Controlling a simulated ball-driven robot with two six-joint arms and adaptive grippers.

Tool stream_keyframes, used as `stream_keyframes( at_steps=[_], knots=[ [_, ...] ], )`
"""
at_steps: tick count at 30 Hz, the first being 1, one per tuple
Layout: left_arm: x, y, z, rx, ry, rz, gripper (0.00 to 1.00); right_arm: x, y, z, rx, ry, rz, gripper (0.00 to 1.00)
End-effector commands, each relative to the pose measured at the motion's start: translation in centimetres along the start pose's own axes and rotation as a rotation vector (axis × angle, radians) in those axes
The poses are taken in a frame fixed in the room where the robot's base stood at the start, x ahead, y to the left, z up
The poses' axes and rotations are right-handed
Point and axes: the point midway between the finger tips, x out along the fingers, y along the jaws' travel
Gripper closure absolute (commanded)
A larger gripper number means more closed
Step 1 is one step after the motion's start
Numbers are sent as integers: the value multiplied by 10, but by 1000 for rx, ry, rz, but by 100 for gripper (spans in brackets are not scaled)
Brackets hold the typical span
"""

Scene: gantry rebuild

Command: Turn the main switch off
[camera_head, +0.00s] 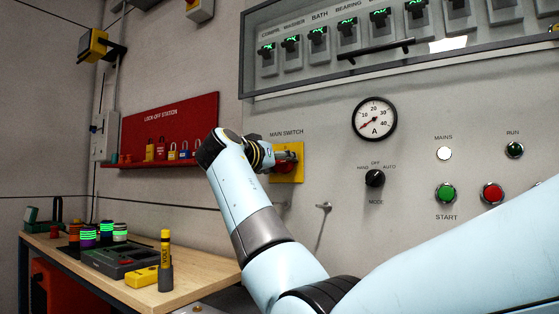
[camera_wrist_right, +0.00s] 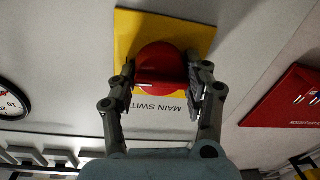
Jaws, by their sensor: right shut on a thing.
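The main switch (camera_wrist_right: 160,63) is a red rotary handle on a yellow plate (camera_wrist_right: 190,33), fixed to the grey panel. In the right wrist view my right gripper (camera_wrist_right: 160,80) is shut on the red handle, one finger on each side of it. In the head view the yellow plate (camera_head: 294,174) shows under the MAIN SWITCH label, and my right gripper (camera_head: 288,160) reaches it from the left, covering most of the handle. The handle's exact angle is hard to tell. My left gripper is not in view.
The red lock-off station (camera_head: 180,122) with several padlocks hangs left of the panel. A wooden bench (camera_head: 190,285) below holds a yellow volt tester (camera_head: 165,262) and other devices. An ammeter (camera_head: 373,119), mode knob (camera_head: 375,178) and push buttons are right of the switch.

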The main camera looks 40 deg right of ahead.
Motion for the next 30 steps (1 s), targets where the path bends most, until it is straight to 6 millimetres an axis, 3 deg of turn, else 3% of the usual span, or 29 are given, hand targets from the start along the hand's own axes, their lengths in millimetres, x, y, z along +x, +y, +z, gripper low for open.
stream_keyframes(
  at_steps=[8,30],
  knots=[
    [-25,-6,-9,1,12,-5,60,0,0,-5,-178,-14,-5,83],
    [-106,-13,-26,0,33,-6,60,-1,-3,-5,-877,-65,-17,83]
  ],
)
